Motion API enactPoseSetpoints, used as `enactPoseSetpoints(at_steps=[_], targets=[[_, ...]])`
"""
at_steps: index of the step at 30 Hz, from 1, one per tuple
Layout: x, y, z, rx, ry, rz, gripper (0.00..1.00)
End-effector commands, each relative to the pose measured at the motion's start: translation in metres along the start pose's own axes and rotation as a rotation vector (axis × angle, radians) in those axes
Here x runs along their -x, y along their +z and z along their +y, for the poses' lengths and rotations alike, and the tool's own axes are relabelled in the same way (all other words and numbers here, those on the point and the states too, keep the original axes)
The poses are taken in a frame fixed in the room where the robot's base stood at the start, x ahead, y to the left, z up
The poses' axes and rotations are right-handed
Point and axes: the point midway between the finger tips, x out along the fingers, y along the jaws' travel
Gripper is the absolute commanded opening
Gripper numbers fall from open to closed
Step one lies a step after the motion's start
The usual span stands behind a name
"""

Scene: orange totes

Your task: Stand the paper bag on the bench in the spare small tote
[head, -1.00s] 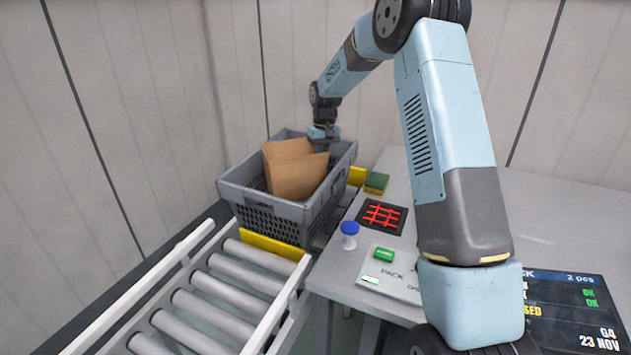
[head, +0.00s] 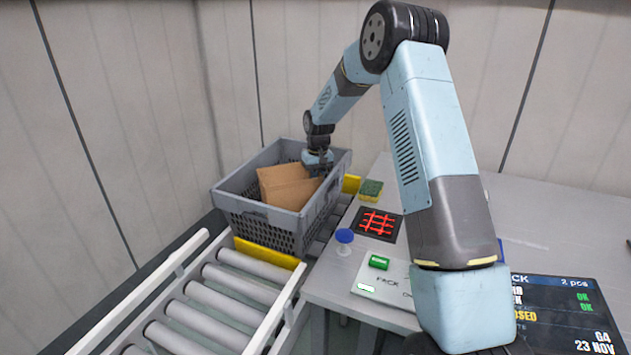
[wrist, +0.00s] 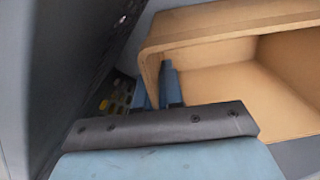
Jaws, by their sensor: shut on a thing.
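The brown paper bag (head: 285,186) is inside a grey slatted tote (head: 268,229), its upper part showing above the front rim and leaning a little. Its base is hidden by the tote wall, so I cannot tell whether it touches the floor. My gripper (head: 318,172) reaches down into the tote at its back right, at the bag's right edge. In the wrist view my blue fingers (wrist: 160,88) are shut on one wall of the bag (wrist: 225,40), whose open mouth shows beside them.
The tote stands at the end of a roller conveyor (head: 215,295) with yellow stops (head: 268,252). On the grey bench (head: 540,220) to the right are a sponge (head: 371,190), a red-marked black pad (head: 379,224), a blue-topped item (head: 344,237) and a panel with a green button (head: 379,262).

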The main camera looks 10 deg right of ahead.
Motion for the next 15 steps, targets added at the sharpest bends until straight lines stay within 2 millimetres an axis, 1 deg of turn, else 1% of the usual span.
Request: enactPoseSetpoints(at_steps=[12, 13, 15], targets=[[-0.008, -0.0002, -0.0003, 0.001, 0.0, 0.001, 0.0], [-0.0081, -0.0001, -0.0003, 0.001, 0.0, 0.0, 0.08], [-0.008, -0.0001, -0.0004, 0.001, 0.0, 0.0, 0.15]])
